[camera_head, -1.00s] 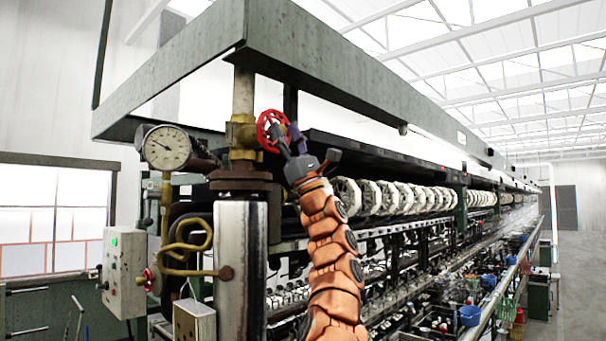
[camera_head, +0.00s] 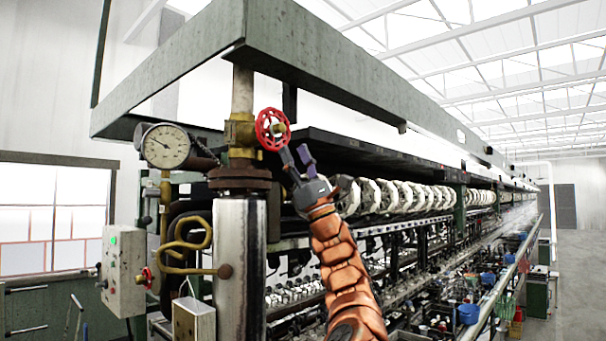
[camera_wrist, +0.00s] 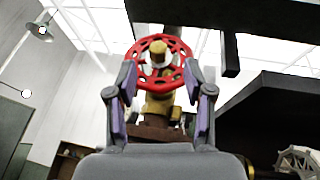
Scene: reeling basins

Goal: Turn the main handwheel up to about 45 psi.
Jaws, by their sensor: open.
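The red main handwheel (camera_head: 272,129) sits on a brass valve (camera_head: 239,133) on the vertical pipe. In the wrist view the handwheel (camera_wrist: 160,62) shows beyond and between my fingers, with its yellow hub facing me. My gripper (camera_head: 294,152) is open just below and to the right of the wheel, with nothing in it. In the wrist view the gripper (camera_wrist: 159,84) has its two fingers apart, near the wheel's sides; I cannot tell whether they touch it. A round white pressure gauge (camera_head: 167,146) stands left of the valve; its needle points to the upper left, its numbers too small to read.
A smaller red handwheel (camera_head: 147,277) is beside the control box (camera_head: 124,270) at lower left. A green overhead beam (camera_head: 330,60) runs above the valve. A row of white reels (camera_head: 400,196) lies to the right. A dark ledge (camera_wrist: 270,115) is right of my gripper.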

